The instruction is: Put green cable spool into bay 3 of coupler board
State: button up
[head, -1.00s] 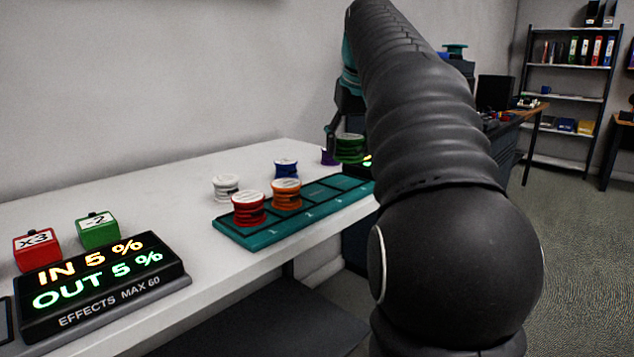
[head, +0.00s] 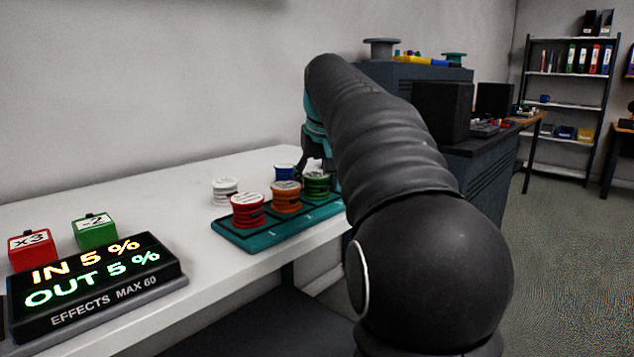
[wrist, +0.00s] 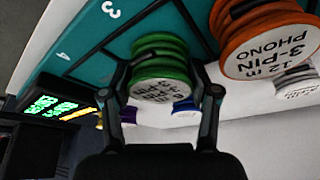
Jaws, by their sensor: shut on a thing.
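The green cable spool (head: 317,184) is between the fingers of my gripper (head: 310,160), just right of the orange spool (head: 286,197). In the wrist view the green spool (wrist: 165,68) shows with a white printed label, and my gripper (wrist: 162,92) is shut on it from both sides. The teal coupler board (head: 262,238) lies on the white table; the wrist view shows its numbers 3 and 4 beside the green spool. The spool is at the bay marked 3; whether it touches the board cannot be told. A red spool (head: 248,210) and the orange one stand on the board.
A white spool (head: 225,190) and a blue spool (head: 284,171) stand on the table behind the board. A display (head: 95,280) and red (head: 33,250) and green (head: 96,232) blocks are at the left. My arm hides the board's right end.

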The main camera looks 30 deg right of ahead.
jog(key=shift+f, duration=0.15)
jog(key=o, duration=1.3)
jog(key=shift+c, duration=0.2)
jog(key=shift+s+r, duration=0.15)
jog(key=shift+r, duration=0.5)
jog(key=p+v, duration=0.2)
jog(key=v, duration=0.9)
jog(key=shift+p, duration=0.35)
